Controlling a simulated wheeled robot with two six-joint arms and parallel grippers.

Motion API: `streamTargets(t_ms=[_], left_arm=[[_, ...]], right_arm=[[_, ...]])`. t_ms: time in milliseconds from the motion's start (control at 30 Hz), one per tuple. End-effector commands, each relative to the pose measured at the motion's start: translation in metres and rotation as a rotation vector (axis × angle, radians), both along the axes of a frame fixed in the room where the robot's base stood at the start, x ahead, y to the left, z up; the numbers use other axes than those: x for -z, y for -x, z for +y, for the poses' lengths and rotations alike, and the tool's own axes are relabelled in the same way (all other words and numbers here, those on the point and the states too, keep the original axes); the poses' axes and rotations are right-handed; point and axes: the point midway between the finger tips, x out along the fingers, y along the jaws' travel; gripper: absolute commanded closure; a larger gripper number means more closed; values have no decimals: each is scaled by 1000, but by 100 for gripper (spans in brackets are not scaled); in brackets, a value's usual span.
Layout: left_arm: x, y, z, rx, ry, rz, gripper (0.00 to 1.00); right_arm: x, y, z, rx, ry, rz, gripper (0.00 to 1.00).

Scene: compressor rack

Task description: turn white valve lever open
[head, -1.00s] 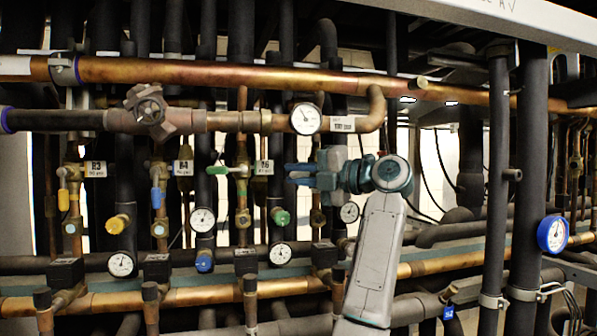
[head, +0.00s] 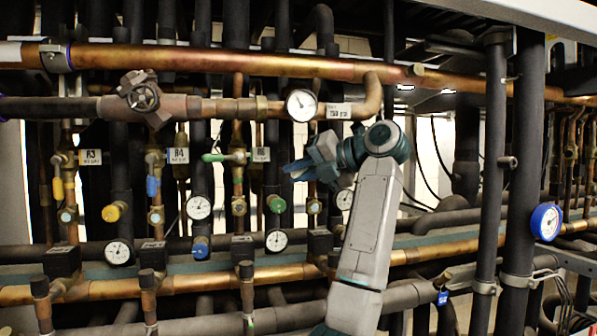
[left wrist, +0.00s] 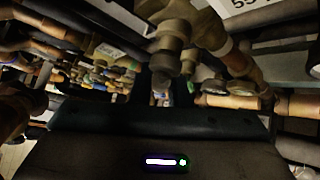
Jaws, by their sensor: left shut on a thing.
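My left gripper (head: 296,171) is at the valve row, right of the green lever and in front of the pipe column there. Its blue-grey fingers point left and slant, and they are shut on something. The white valve lever does not show clearly; the gripper and wrist cover that spot, and I take it to be what the fingers hold. In the left wrist view the dark gripper body (left wrist: 160,150) fills the bottom, and pipe fittings (left wrist: 172,45) show close above it. My right gripper is not in view.
A green lever (head: 222,157), a blue lever (head: 152,187) and a yellow lever (head: 57,189) sit on valves to the left. A gauge (head: 301,105) and a copper pipe (head: 220,65) run above. A black upright pipe (head: 525,150) stands at the right.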

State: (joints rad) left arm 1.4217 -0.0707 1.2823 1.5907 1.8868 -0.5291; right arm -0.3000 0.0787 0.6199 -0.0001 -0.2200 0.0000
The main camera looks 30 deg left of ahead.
Motion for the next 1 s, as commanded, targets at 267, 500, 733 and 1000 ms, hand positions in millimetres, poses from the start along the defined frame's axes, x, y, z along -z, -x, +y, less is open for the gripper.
streamTargets(t_ms=[267,500,733,1000], left_arm=[[2,0,0,0,1,3,81],[1,0,0,1,0,3,63],[0,-1,-6,2,0,2,63],[-13,-3,-54,4,-1,3,63]], right_arm=[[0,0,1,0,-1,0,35],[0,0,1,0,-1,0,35],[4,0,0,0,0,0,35],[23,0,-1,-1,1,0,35]])
